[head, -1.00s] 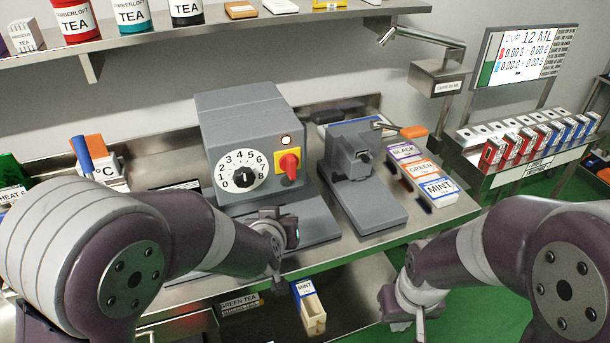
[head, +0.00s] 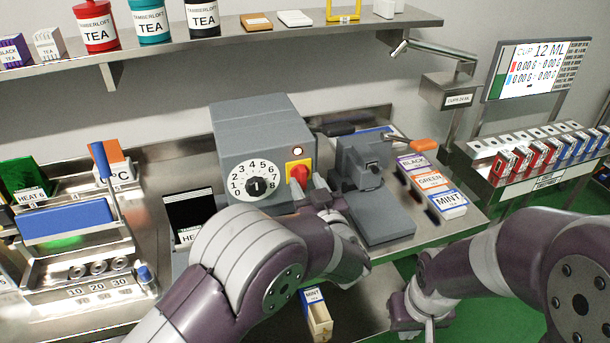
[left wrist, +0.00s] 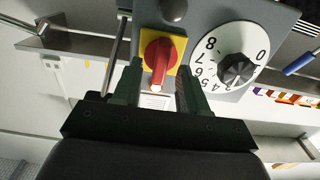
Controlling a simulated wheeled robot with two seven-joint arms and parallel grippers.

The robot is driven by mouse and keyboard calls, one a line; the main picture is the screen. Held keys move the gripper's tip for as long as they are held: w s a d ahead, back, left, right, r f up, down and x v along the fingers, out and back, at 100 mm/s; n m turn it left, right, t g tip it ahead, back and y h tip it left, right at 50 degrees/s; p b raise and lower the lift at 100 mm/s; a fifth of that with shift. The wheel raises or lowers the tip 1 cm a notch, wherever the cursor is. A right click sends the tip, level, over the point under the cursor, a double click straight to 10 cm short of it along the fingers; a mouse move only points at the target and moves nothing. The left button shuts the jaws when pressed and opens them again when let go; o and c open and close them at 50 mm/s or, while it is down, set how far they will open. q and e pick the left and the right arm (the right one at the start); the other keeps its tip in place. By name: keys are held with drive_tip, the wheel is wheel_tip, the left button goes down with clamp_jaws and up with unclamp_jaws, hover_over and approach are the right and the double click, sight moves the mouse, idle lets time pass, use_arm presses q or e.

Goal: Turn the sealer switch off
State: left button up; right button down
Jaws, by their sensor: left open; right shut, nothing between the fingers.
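The sealer (head: 250,130) is a grey box with a white numbered dial (head: 238,186) and a red rotary switch (head: 299,173) on a yellow plate. A small pale lamp (head: 297,150) sits above the switch. My left gripper (head: 312,190) is at the sealer's front, just below and right of the switch. In the left wrist view, the red switch (left wrist: 157,58) lies between the open fingers of my left gripper (left wrist: 158,68), its white mark towards the palm. I cannot tell whether the fingers touch it. My right gripper (head: 423,322) is shut and empty, low at the right.
A grey press-like device (head: 375,200) stands close right of the sealer, with tea boxes (head: 432,182) beyond it. A heat unit with a blue bar (head: 65,222) stands at the left. A shelf (head: 160,50) runs above.

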use_arm(q)
drive_tip(key=shift+x, duration=0.85)
clamp_jaws()
